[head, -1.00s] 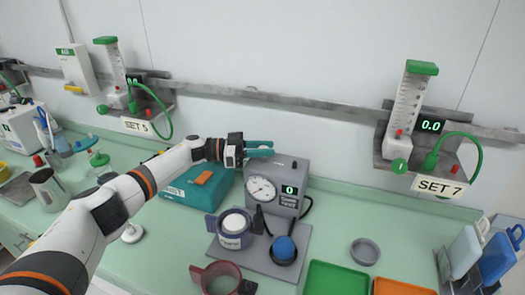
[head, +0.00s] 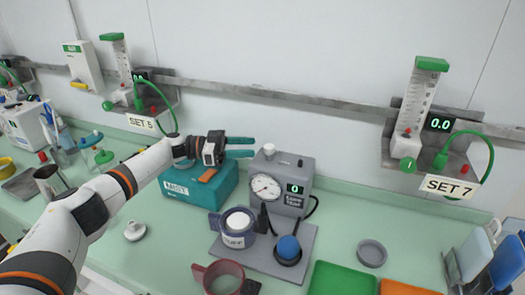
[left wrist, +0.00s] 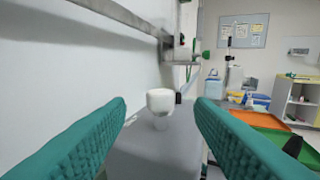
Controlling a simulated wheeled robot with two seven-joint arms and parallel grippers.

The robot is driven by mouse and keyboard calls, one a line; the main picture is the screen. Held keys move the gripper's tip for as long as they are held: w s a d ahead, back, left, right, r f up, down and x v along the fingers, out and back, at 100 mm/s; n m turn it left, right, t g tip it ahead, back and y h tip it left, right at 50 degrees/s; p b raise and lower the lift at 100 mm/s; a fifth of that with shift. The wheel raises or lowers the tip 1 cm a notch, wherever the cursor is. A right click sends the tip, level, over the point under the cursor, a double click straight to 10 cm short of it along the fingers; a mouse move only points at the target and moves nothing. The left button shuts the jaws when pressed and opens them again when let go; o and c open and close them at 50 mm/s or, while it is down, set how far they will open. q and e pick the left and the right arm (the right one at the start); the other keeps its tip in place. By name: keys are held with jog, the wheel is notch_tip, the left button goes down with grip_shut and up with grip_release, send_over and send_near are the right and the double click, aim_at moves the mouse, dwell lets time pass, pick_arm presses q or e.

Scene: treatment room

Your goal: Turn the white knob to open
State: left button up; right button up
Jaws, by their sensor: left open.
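The white knob (head: 269,149) is a small round cap on top of the grey box (head: 293,172) with a dial and a green digit 0. In the left wrist view, the white knob (left wrist: 160,100) stands upright between and beyond the two teal fingers, with a gap on each side. My left gripper (head: 252,147) is open and empty. In the head view its fingertips are just left of the knob and do not appear to touch it. My right gripper is not in view.
A teal MIST box (head: 207,188) sits below my left gripper. A metal rail (head: 300,101) with flow meters runs along the wall behind.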

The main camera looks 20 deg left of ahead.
pick_arm(q)
jog(key=b+v, duration=0.1)
jog(key=v, duration=0.4)
jog(key=shift+r, duration=0.1)
dwell(0.3)
